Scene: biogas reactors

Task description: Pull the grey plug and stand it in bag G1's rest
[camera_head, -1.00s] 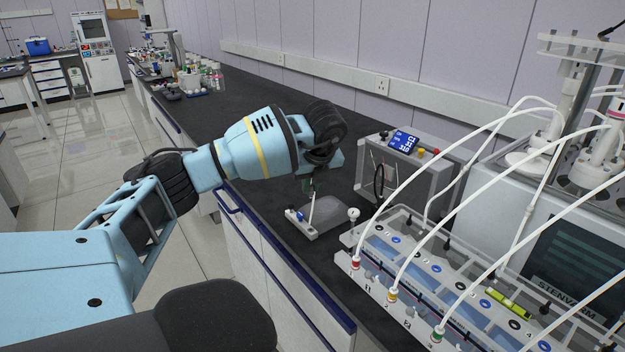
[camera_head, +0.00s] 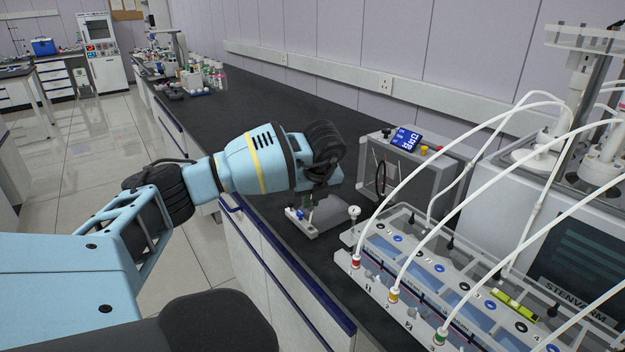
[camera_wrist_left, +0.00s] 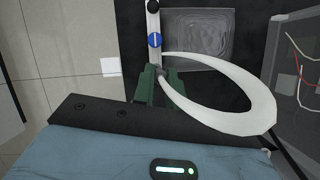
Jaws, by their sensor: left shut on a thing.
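My left gripper (camera_head: 307,203) is low over a small white strip (camera_head: 301,222) at the bench's front edge. In the left wrist view its green fingers (camera_wrist_left: 157,82) are shut on the grey plug (camera_wrist_left: 160,74), mostly hidden between them. A thick white hose (camera_wrist_left: 255,118) loops from the plug to the right. The white strip (camera_wrist_left: 154,22) carries a blue round mark and a dark round spot just beyond the fingers. A grey, clear-looking bag (camera_wrist_left: 197,42) lies beside it; it also shows in the head view (camera_head: 333,212). I cannot tell whether the plug touches the strip. My right gripper is out of view.
A rack (camera_head: 440,290) with several coloured plugs and white hoses stands at right. A grey control box (camera_head: 405,170) with a blue display is behind the bag.

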